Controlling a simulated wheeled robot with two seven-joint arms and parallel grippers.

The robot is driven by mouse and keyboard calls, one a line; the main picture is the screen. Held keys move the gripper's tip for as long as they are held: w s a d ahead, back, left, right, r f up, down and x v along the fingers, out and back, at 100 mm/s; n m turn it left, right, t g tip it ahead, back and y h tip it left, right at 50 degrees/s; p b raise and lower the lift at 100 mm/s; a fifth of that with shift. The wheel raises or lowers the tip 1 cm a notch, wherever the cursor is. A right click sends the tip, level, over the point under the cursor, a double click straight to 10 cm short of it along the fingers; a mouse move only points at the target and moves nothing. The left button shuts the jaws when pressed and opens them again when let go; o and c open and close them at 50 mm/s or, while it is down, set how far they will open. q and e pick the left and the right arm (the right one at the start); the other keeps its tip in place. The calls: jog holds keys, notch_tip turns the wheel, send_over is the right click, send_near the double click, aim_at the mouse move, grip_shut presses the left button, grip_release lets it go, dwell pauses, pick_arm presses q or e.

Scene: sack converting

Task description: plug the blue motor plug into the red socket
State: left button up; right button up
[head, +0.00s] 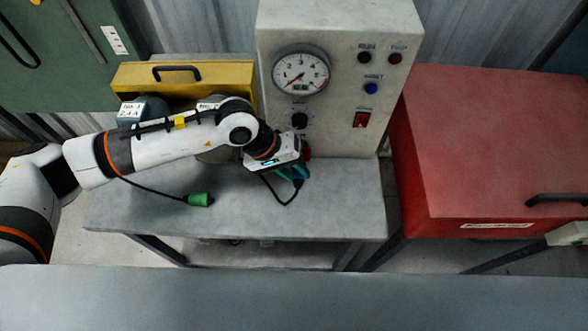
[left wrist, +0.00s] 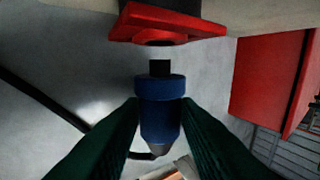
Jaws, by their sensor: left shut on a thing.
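The blue motor plug (left wrist: 160,115) is held between the two dark green fingers of my left gripper (left wrist: 160,130) in the left wrist view. Its dark tip points at the red socket (left wrist: 165,24), with a small gap between them. In the head view my left gripper (head: 297,171) is at the front of the grey panel box, low on its face. The blue plug is mostly hidden by the gripper there, and only a bit of the red socket (head: 307,150) shows behind it. A black cable hangs in a loop below the gripper. My right gripper is not in view.
A green plug (head: 200,199) on a black cable lies on the grey bench (head: 340,205). The panel box (head: 335,125) carries a gauge (head: 301,72) and several buttons. A yellow box (head: 225,75) stands behind my arm. A large red box (head: 480,150) stands at the right.

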pick_arm(q)
jog(key=shift+w+b, duration=0.85)
jog(key=shift+w, duration=0.2)
dwell(0.4)
jog(key=o, duration=1)
jog(key=shift+o, duration=0.2)
jog(key=shift+a, duration=0.1)
